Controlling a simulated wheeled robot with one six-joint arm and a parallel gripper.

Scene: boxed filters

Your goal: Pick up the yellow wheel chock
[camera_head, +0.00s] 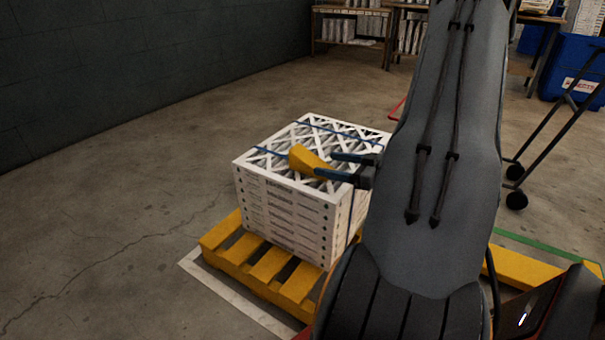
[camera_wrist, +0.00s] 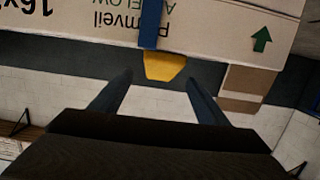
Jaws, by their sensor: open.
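The yellow wheel chock (camera_head: 308,160) lies on top of a strapped stack of white boxed filters (camera_head: 285,205), near its middle. In the wrist view the chock (camera_wrist: 165,67) shows ahead, between and just beyond my fingertips. My gripper (camera_head: 324,163) is open and comes in from the right, its two dark fingers pointing at the chock. In the head view the near finger overlaps the chock's right end. In the wrist view my gripper (camera_wrist: 158,82) has empty space between its fingers. I cannot tell whether either finger touches the chock.
The stack stands on a yellow pallet (camera_head: 262,268) inside a white floor marking. A large printed box face with a blue strap (camera_wrist: 151,24) fills the top of the wrist view. Shelves (camera_head: 350,25), a hand cart (camera_head: 552,130) and a blue bin (camera_head: 572,68) stand behind. Floor at left is clear.

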